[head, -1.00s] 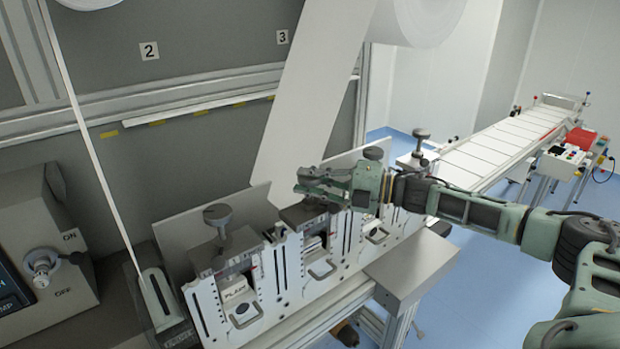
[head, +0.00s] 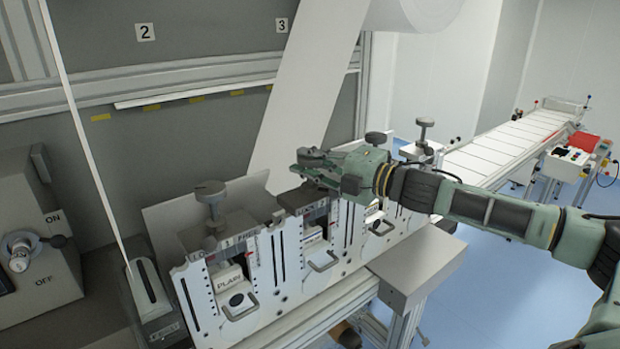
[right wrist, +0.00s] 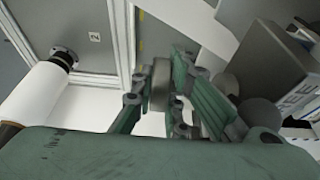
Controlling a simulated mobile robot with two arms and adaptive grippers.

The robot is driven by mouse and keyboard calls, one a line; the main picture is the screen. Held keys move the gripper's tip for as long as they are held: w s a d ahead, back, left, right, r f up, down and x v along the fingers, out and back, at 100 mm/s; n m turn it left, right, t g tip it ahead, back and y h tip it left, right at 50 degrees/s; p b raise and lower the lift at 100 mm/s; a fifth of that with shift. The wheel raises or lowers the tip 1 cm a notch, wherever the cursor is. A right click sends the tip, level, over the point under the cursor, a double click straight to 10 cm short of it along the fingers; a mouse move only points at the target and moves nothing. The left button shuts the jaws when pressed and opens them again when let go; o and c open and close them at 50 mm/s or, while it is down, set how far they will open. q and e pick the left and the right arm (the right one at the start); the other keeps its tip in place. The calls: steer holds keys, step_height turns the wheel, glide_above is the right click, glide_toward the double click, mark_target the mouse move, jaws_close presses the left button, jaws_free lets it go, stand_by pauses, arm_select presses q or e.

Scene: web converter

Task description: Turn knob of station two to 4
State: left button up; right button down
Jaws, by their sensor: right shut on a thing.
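The row of stations (head: 266,268) has grey knobs on top. The first station's knob (head: 210,192) stands free at the left, above a block marked PLAIN. My right gripper (head: 308,167) is at the top of the second station (head: 314,232), its fingers around that station's knob, which they mostly hide in the head view. In the right wrist view my gripper (right wrist: 165,100) is shut on the grey round knob (right wrist: 161,85). The knob's setting cannot be read. My left gripper is in neither view.
Further knobs (head: 375,138) stand to the right, behind my right arm. A control box with an ON/OFF switch (head: 22,255) is at the left. A white web (head: 305,90) hangs behind the stations. A grey box (head: 420,272) juts out in front.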

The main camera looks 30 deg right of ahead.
steer(key=shift+f+m+h+b, duration=0.1)
steer(key=shift+m+h+b, duration=0.3)
steer(key=shift+h+b, duration=0.25)
steer(key=shift+m+t+h+b, duration=0.5)
steer(key=shift+m+h+b, duration=0.1)
steer(key=shift+h, duration=0.25)
steer(key=shift+r, duration=0.2)
steer(key=c, duration=1.7)
jaws_free()
steer(key=shift+c, duration=0.2)
